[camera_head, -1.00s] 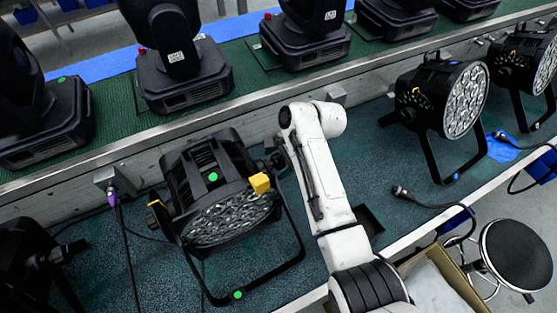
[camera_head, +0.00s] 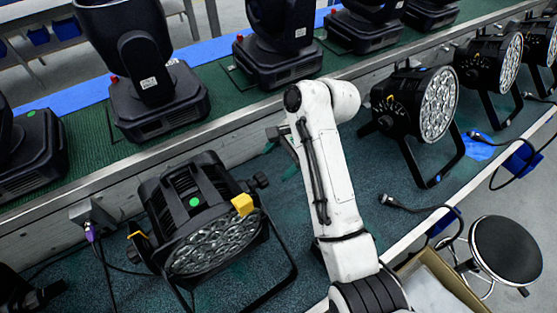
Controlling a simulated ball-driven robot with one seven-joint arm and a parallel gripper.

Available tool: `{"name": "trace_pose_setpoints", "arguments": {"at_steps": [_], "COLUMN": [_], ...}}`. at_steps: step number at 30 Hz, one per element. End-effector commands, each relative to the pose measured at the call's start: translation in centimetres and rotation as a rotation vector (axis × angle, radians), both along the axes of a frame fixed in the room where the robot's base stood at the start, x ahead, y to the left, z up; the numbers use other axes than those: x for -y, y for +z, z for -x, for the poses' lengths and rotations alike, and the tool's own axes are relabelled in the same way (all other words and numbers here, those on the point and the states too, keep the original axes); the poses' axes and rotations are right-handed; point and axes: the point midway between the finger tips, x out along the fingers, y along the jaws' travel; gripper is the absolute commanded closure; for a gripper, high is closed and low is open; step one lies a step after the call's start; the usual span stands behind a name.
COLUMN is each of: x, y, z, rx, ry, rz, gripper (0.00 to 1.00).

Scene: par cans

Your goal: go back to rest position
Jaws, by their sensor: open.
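My white arm rises from the bottom and bends at the top over the green bench. My gripper (camera_head: 280,140) shows partly at the left of the arm, behind its upper link. It is open and holds nothing that I can see. A black par can (camera_head: 203,215) with a yellow block (camera_head: 242,204) and a green dot on it stands on the bench, left of the arm. The gripper is apart from it, above its right knob. The arm hides part of the gripper.
More par cans (camera_head: 417,105) stand on the bench at the right. Black moving-head lights (camera_head: 157,100) line the raised shelf behind. A loose cable (camera_head: 420,208) lies right of the arm. A round stool (camera_head: 511,249) and an open cardboard box (camera_head: 440,280) are at the lower right.

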Motion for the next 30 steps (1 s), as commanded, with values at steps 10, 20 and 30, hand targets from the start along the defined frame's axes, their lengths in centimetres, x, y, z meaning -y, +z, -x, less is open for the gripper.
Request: {"name": "trace_pose_setpoints", "arguments": {"at_steps": [10,20,30], "x": [0.2,9.7,21.3], "y": [-0.3,-9.0,-15.7], "z": [0.1,6.7,20.5], "rx": [0.003,0.136,0.264], "ry": [0.002,0.148,0.439], "rz": [0.002,0.125,0.336], "gripper": [0.26,0.26,0.26]}}
